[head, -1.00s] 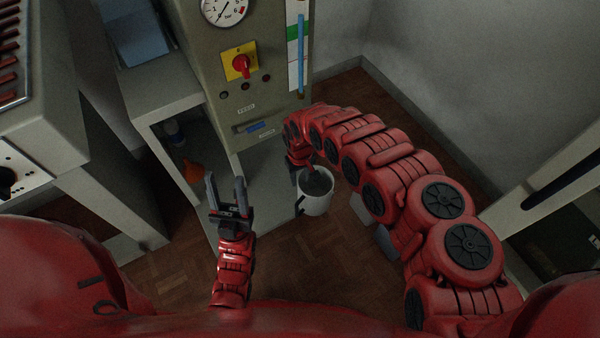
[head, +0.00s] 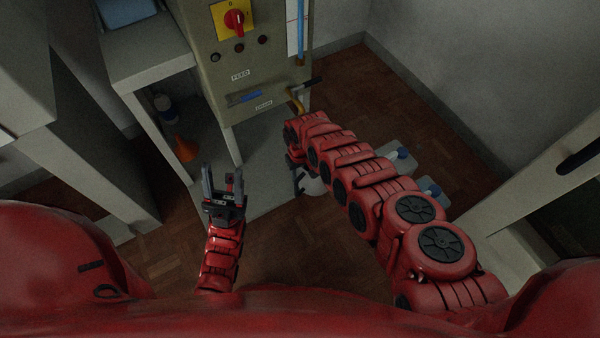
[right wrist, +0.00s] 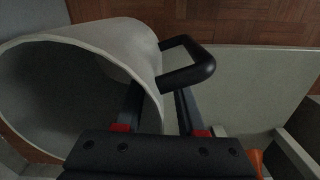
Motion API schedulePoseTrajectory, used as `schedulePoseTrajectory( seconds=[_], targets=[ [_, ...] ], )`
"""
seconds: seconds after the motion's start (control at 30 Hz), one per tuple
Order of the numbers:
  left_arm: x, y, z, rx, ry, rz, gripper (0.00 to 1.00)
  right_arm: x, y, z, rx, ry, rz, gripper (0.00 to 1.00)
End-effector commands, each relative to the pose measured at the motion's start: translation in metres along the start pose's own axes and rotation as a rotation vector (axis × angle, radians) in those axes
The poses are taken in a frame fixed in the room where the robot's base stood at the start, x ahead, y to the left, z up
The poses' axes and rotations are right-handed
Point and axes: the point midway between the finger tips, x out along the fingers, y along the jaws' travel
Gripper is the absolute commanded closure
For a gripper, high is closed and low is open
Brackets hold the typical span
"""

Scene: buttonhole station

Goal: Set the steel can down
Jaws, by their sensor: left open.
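The steel can (right wrist: 105,38), pale grey with a black handle (right wrist: 190,67), fills the left of the right wrist view, its mouth toward the camera. My right gripper (right wrist: 160,92) is at its rim, one finger over the mouth side and one outside near the handle. Whether the fingers press on the wall is unclear. In the head view the can (head: 314,187) is mostly hidden behind my right arm; whether its base touches anything is hidden. My left gripper (head: 222,178) is open and empty, left of the can.
The grey cabinet (head: 248,78) with a red switch (head: 236,20) and a brass spout (head: 296,101) stands behind. A pale low shelf (head: 262,192) lies under it, with an orange cone (head: 186,148) at left. Capped containers (head: 400,157) stand on the floor at right.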

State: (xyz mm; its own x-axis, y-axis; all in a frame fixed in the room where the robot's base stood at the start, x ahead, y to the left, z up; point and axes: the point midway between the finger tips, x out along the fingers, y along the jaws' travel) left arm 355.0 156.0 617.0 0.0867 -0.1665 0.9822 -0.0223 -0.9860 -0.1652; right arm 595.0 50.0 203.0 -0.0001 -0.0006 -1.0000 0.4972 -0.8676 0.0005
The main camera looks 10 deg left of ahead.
Motion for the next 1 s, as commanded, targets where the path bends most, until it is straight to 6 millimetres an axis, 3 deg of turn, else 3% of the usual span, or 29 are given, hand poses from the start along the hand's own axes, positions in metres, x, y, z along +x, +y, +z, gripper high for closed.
schedulePoseTrajectory(
  seconds=[0.13,0.33,1.0],
  targets=[
    [0.0005,-0.0001,-0.0001,0.000,0.000,-0.001,0.50,-0.0006,0.0000,-0.0001,0.000,0.000,0.000,0.63],
    [0.0005,-0.0001,-0.0001,0.000,0.000,-0.001,0.50,-0.0007,0.0000,-0.0002,0.000,0.000,0.000,0.99],
    [0.0004,-0.0001,-0.0001,0.000,0.000,-0.001,0.50,-0.0007,0.0002,-0.0002,0.001,0.000,0.000,1.00]
  ],
)
